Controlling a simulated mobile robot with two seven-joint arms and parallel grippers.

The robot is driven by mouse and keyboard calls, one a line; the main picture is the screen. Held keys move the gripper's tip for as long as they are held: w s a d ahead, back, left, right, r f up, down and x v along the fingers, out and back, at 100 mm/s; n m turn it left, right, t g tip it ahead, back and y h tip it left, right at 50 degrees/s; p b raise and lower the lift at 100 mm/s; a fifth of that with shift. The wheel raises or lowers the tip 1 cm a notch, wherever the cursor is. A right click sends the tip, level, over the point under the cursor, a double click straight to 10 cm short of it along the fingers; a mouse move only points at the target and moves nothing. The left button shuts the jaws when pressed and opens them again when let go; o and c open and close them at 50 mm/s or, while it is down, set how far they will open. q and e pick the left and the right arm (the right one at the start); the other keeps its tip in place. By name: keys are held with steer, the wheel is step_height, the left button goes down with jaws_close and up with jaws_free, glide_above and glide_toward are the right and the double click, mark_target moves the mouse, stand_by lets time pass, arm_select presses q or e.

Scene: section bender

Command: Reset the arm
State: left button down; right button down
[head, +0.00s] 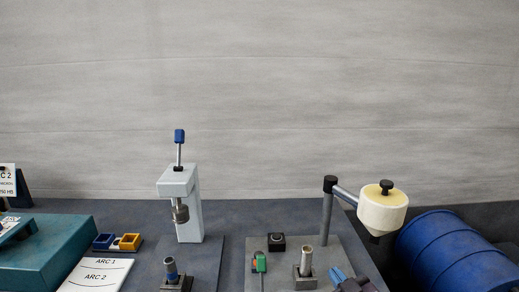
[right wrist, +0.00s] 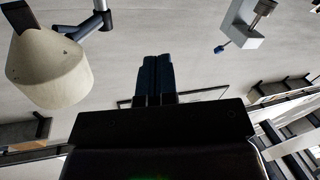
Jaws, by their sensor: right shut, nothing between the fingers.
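A grey post carries a jointed arm (head: 345,195) that reaches right to a cream cone-shaped head (head: 383,208) with a black knob on top. The cream head also shows in the right wrist view (right wrist: 48,68), at the upper left. My right gripper (head: 338,274) is at the bottom of the head view, below and left of the cream head and apart from it. Its dark blue fingers (right wrist: 153,78) are closed together and empty in the right wrist view. My left gripper is not in view.
A pale press (head: 190,205) with a blue-tipped handle stands left of centre. A metal cylinder (head: 306,262), a green-topped piece (head: 261,262) and a black block (head: 277,242) are near the post. A blue drum (head: 455,255) lies at right. Small bins (head: 127,242) and a card (head: 96,275) are at left.

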steer(key=s+d+f+m+g+h, duration=0.2)
steer(key=s+d+f, duration=0.3)
steer(key=s+f, duration=0.5)
steer(key=s+d+f+m+g+h, duration=0.3)
steer(key=s+d+f, duration=0.2)
steer(key=s+f, duration=0.5)
steer(key=shift+s+d+f+m, duration=0.15)
steer(key=shift+s+f+m, duration=0.25)
steer(key=shift+s, duration=0.65)
